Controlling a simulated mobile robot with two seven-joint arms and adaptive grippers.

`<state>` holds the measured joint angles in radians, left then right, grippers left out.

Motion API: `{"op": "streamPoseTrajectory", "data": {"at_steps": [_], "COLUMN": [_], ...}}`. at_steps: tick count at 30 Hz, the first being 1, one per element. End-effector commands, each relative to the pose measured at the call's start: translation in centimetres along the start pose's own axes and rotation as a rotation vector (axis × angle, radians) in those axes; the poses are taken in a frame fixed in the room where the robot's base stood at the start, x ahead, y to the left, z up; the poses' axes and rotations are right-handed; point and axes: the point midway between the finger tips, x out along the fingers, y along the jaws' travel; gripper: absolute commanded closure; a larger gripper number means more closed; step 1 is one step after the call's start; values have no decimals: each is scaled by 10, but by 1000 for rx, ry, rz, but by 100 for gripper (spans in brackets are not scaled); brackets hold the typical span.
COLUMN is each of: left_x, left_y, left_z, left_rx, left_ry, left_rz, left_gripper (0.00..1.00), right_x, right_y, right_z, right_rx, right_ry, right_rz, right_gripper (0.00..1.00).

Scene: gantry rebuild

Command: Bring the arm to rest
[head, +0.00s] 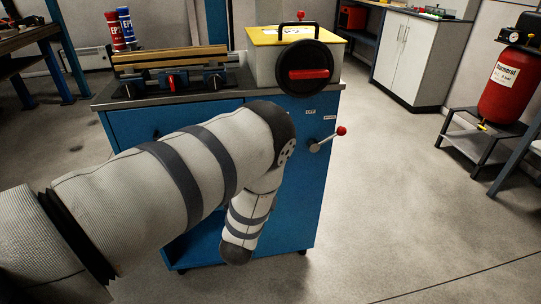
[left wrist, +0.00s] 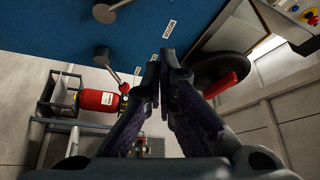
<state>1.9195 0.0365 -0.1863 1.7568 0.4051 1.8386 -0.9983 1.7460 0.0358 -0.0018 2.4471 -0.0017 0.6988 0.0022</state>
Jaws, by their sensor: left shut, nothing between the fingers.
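My left arm comes in from the left in the head view and crosses in front of a blue wheeled cabinet (head: 290,190). Its gripper is hidden there. In the left wrist view my left gripper (left wrist: 161,62) is shut, its fingertips together with nothing between them. The blue cabinet front (left wrist: 60,25) fills the upper left beyond it. A lever with a red knob (head: 341,130) sticks out of the cabinet's right side; its grey rod also shows in the left wrist view (left wrist: 113,68). My right gripper is in neither view.
On the cabinet stand a yellow-topped box (head: 262,60) with a black handwheel (head: 308,85) and red handle, a clamp fixture (head: 170,75) and spray cans (head: 120,28). A red tank (head: 508,85) rests on a stand at right. The floor between is clear.

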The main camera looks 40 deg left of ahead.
Motion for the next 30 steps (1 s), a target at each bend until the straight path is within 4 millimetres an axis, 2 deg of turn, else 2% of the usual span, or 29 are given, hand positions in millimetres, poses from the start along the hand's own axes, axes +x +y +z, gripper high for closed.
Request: {"op": "streamPoseTrajectory", "data": {"at_steps": [13, 14, 16, 17, 20, 21, 23, 24, 25, 27, 30], "left_x": [-2, -4, -22, -36, -110, -147, -205, -245, -275, -340, -414], "left_y": [2, 6, 26, 39, 87, 101, 115, 118, 118, 110, 87], "left_z": [1, 2, 12, 18, 39, 46, 54, 57, 59, 61, 60], "left_rx": [-5, -16, -80, -123, -294, -354, -430, -470, -495, -530, -541], "left_ry": [-4, -12, -61, -99, -295, -391, -547, -654, -738, -929, -1165], "left_rz": [11, 33, 155, 235, 558, 679, 844, 942, 1011, 1145, 1278], "left_gripper": [100, 100, 100, 100, 100, 100, 100, 100, 100, 100, 100], "right_x": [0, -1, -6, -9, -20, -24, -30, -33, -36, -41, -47], "right_y": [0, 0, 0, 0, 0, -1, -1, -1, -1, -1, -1], "right_z": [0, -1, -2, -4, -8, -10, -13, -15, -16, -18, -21], "right_rx": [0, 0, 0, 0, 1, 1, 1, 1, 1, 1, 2], "right_ry": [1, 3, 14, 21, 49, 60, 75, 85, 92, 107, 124], "right_rz": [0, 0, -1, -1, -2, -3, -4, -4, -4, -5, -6], "right_gripper": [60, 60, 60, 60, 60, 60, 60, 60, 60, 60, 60]}}
